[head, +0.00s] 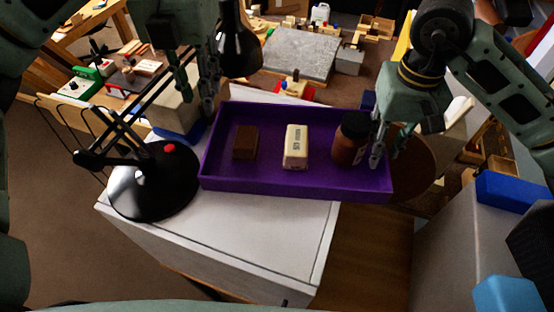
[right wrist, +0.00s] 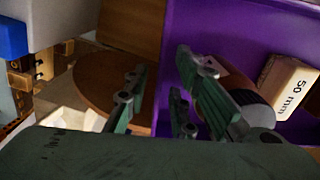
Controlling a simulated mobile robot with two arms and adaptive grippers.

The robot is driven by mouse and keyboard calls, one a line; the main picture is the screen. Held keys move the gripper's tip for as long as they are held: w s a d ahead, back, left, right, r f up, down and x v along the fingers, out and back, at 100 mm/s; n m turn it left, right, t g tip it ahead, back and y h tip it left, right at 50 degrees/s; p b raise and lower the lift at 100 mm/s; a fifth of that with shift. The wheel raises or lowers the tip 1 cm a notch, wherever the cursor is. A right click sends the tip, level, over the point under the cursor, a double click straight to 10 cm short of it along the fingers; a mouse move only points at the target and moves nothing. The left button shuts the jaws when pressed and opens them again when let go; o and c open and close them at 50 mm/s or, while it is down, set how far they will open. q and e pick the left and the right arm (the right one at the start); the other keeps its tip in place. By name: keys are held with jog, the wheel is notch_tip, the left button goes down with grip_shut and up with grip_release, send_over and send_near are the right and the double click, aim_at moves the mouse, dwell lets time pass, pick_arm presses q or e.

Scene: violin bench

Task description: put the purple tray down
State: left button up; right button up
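The purple tray (head: 270,183) is in the middle of the head view, looking level, over the white cabinet top; its right end reaches past the cabinet's edge. I cannot tell whether it touches the top. It carries a dark brown block (head: 246,142), a cream block marked 50 mm (head: 295,147) and a brown bottle (head: 350,140). My left gripper (head: 209,100) is at the tray's left back corner; its grip is unclear. My right gripper (head: 387,146) is at the right end. In the right wrist view its fingers (right wrist: 160,100) stand apart, astride the tray's wall.
A black lamp (head: 152,185) stands on the white cabinet top (head: 265,240) close to the tray's left end. A round brown disc (head: 415,170) lies beyond the tray's right end. Bare cabinet top shows in front of the tray. A blue box (head: 513,191) is at far right.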

notch_tip(320, 180, up, 11)
jog(key=shift+f, duration=0.2)
jog(key=shift+f, duration=0.1)
dwell(0.5)
